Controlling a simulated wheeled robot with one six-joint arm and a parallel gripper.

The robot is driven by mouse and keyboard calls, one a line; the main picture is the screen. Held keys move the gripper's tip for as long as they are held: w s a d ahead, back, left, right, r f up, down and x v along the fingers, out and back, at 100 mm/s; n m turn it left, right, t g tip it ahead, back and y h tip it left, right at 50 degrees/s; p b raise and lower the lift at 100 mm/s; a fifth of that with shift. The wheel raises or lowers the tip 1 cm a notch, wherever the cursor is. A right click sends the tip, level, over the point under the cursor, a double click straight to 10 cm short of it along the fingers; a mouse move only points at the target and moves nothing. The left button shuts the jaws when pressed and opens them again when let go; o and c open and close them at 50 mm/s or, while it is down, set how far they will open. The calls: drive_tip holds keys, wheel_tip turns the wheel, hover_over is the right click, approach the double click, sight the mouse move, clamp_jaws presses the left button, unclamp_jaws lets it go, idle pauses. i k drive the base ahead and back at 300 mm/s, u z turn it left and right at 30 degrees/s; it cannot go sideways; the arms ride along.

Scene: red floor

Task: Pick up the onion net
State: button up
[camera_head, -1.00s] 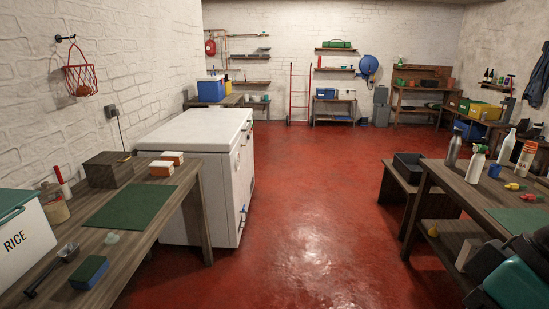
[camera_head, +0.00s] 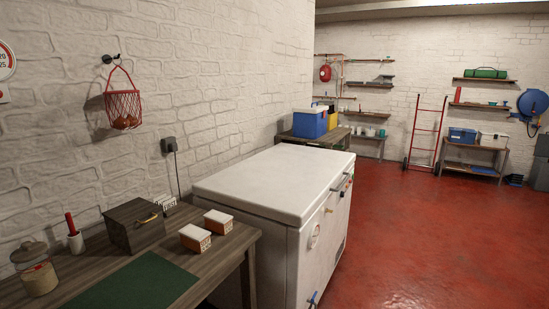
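The onion net (camera_head: 123,108) is a red mesh bag with brown onions in its bottom. It hangs by a red loop from a dark hook (camera_head: 110,59) on the white brick wall at the upper left. It hangs above and behind the wooden table. My gripper is not in view, so its state and its distance from the net do not show.
Below the net, the wooden table (camera_head: 226,253) holds a dark box (camera_head: 133,226), two orange-and-white boxes (camera_head: 218,222), a jar (camera_head: 35,270) and a green mat (camera_head: 135,284). A white chest freezer (camera_head: 275,187) stands right of it. Red floor (camera_head: 415,240) is open further right.

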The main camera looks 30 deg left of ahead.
sight(121, 122)
drive_tip(key=u, duration=0.4)
drive_tip(key=i, duration=1.05)
drive_tip(key=u, duration=1.9)
drive_tip(key=i, duration=1.2)
drive_tip(key=u, duration=0.8)
